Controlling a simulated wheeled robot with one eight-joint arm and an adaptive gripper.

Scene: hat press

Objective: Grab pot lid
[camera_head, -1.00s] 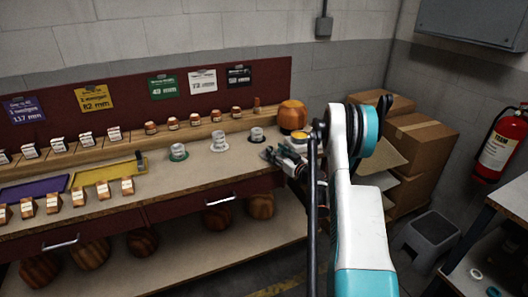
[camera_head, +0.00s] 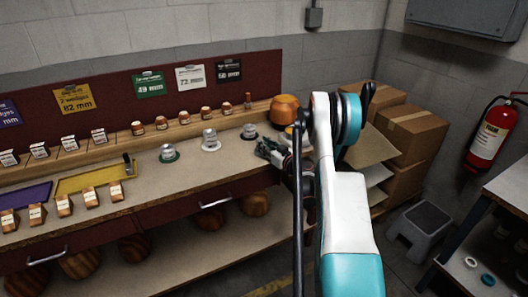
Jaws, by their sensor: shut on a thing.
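My gripper (camera_head: 268,151) is at the right end of the workbench, low over its top near the front edge. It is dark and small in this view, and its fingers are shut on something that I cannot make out. A yellow-topped piece (camera_head: 288,131) lies just behind and right of it, partly covered by my arm. I cannot pick out a pot lid for certain.
A round orange-brown wooden block (camera_head: 285,110) stands behind my gripper. Cardboard boxes (camera_head: 412,135) and a grey step stool (camera_head: 424,228) are to the right, with a fire extinguisher (camera_head: 490,135) on the wall. A dark shelf (camera_head: 505,235) stands at the lower right.

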